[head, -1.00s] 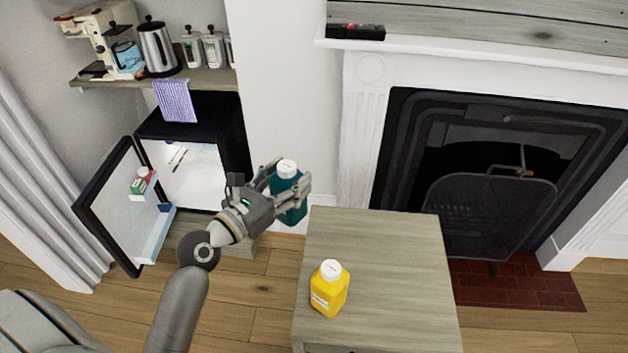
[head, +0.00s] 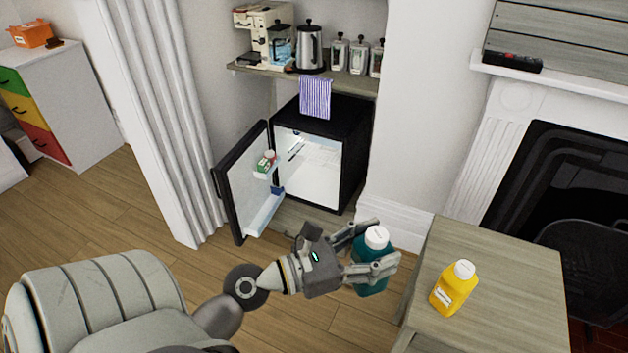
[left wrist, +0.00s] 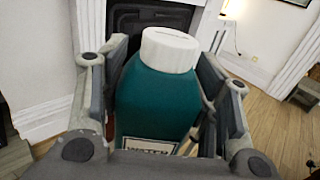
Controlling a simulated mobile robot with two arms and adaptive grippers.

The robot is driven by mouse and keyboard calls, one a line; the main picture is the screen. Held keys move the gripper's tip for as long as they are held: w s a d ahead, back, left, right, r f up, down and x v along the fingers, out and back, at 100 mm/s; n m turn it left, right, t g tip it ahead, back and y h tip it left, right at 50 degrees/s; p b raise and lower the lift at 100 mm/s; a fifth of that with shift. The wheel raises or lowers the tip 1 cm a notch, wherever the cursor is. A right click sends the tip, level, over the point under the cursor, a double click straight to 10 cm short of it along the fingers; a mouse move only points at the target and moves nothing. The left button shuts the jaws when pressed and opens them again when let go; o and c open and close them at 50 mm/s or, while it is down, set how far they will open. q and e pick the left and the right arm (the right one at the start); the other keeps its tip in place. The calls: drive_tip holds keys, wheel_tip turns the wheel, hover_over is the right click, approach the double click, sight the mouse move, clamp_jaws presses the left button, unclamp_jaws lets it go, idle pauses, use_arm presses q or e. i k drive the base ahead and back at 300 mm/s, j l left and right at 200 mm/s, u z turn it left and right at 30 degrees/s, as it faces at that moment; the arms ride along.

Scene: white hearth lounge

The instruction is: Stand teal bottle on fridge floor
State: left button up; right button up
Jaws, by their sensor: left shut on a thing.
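The teal bottle (head: 371,274) with a white cap is upright in my left gripper (head: 372,256), which is shut around its sides. It also fills the middle of the left wrist view (left wrist: 158,105), between the two fingers (left wrist: 158,85). The bottle is held in the air beside the left edge of the wooden table. The small black fridge (head: 345,140) stands in the alcove behind, with its door (head: 243,180) swung open to the left. The lit white fridge floor (head: 308,186) is partly visible and looks bare. My right gripper is not in view.
A yellow bottle (head: 453,288) stands on the wooden table (head: 510,290). A carton (head: 265,163) sits in the door rack. A striped cloth (head: 315,97) hangs over the fridge top from the shelf (head: 350,81). Wooden floor (head: 180,225) is open in front of the curtain (head: 165,110).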

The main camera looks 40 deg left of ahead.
sight(321, 190)
drive_tip(key=j+u, duration=0.1)
drive_tip(key=j, duration=0.85)
drive_tip(key=i+j, duration=0.1)
drive_tip(key=j, duration=0.8)
drive_tip(key=i+j+u, duration=0.15)
drive_tip(key=i, duration=0.5)
drive_tip(key=i+j+u, duration=0.15)
drive_tip(key=i, duration=0.5)
drive_tip(key=j, duration=0.1)
